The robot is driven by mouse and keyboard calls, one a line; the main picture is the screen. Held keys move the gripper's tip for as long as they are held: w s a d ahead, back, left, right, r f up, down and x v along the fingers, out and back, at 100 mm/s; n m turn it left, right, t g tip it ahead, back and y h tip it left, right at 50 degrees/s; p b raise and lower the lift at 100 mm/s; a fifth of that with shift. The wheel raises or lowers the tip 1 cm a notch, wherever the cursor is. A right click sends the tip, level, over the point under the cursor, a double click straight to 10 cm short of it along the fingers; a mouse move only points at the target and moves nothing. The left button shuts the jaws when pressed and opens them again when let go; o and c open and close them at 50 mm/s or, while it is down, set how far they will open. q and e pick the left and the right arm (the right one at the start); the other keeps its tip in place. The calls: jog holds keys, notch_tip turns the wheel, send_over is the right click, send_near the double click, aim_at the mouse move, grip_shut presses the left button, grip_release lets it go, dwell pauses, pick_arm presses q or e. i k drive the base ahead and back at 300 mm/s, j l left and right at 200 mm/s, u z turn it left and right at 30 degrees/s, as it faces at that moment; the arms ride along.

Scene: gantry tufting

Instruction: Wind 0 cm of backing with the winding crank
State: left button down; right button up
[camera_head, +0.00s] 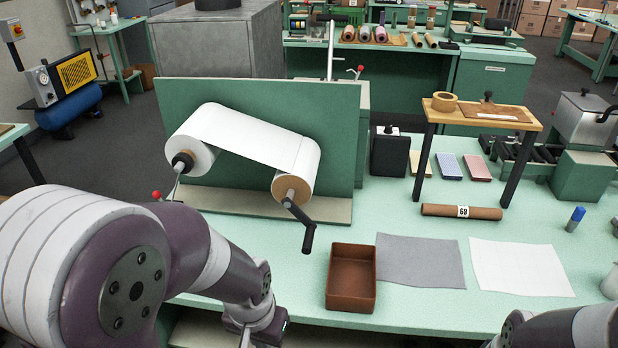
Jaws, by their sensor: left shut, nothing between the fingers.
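White backing (250,135) runs between two rolls on a green upright panel (335,120). The left roll (195,155) has a lever with a red knob (156,195) below it. The right roll (295,180) has a crank (302,216) at its near end, with a black handle hanging down. My left gripper (248,338) is at the bottom edge, below and left of the crank and apart from it. It is shut and empty, and its tips are mostly cut off by the frame. My right arm shows at the bottom right; its gripper is out of view.
A brown tray (337,308), a grey sheet (420,262) and a white sheet (518,268) lie on the green table right of the crank. A brown tube (461,211) lies behind them. A small wooden stand (510,113) is farther back.

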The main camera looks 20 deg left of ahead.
aim_at(292, 191)
jog(key=l+u, duration=0.85)
jog(key=l, duration=0.15)
jog(key=k+l+u, duration=0.1)
jog(key=l+u, duration=0.3)
jog(key=l, duration=0.1)
